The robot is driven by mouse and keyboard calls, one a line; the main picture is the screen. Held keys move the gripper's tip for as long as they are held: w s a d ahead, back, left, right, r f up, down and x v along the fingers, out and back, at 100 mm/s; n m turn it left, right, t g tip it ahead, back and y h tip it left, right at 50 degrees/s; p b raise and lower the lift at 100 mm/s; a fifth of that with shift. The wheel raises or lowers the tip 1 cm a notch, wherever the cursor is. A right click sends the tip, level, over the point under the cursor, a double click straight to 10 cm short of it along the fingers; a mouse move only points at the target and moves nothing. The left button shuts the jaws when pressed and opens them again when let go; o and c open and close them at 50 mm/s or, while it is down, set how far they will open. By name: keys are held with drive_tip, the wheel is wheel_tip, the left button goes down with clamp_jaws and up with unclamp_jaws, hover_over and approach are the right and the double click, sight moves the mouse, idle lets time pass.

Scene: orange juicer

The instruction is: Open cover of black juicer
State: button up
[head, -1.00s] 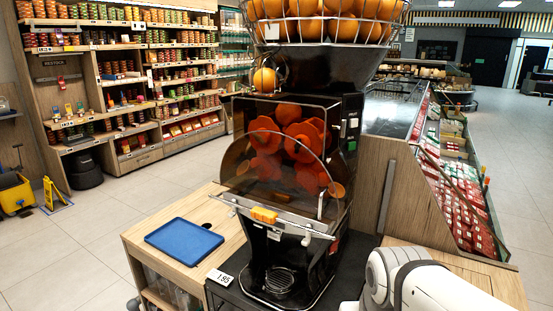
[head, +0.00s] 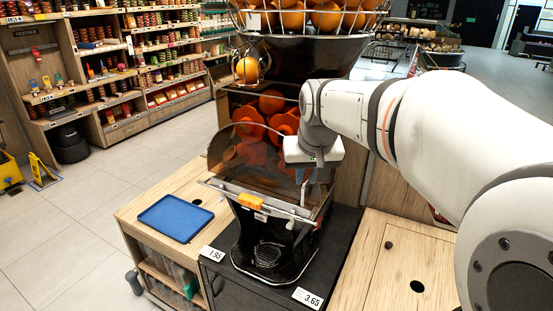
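The black juicer (head: 283,232) stands on the counter in the middle of the head view. Its cover (head: 238,163) is a tinted see-through pane with a rounded top, in front of red-orange juicing drums. A light bar with an orange handle (head: 250,201) runs along the cover's lower edge. My gripper (head: 305,178) points down at the right side of the cover, above and to the right of the handle. Its fingers are hardly visible against the dark machine, so I cannot tell whether they are open or touch the cover.
A blue tray (head: 181,217) lies on the wooden counter left of the juicer. Price tags (head: 308,298) stand at the front edge. A wire basket of oranges (head: 300,18) sits on top of the juicer. The wooden counter on the right (head: 385,270) is mostly clear.

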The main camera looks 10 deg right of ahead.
sight(303, 192)
drive_tip(key=b+x, duration=0.4)
drive_tip(key=x, duration=0.3)
drive_tip(key=shift+w+f, duration=0.1)
drive_tip(key=shift+f, duration=0.25)
drive_tip(key=shift+c, duration=0.4)
drive_tip(key=shift+d, duration=0.1)
clamp_jaws()
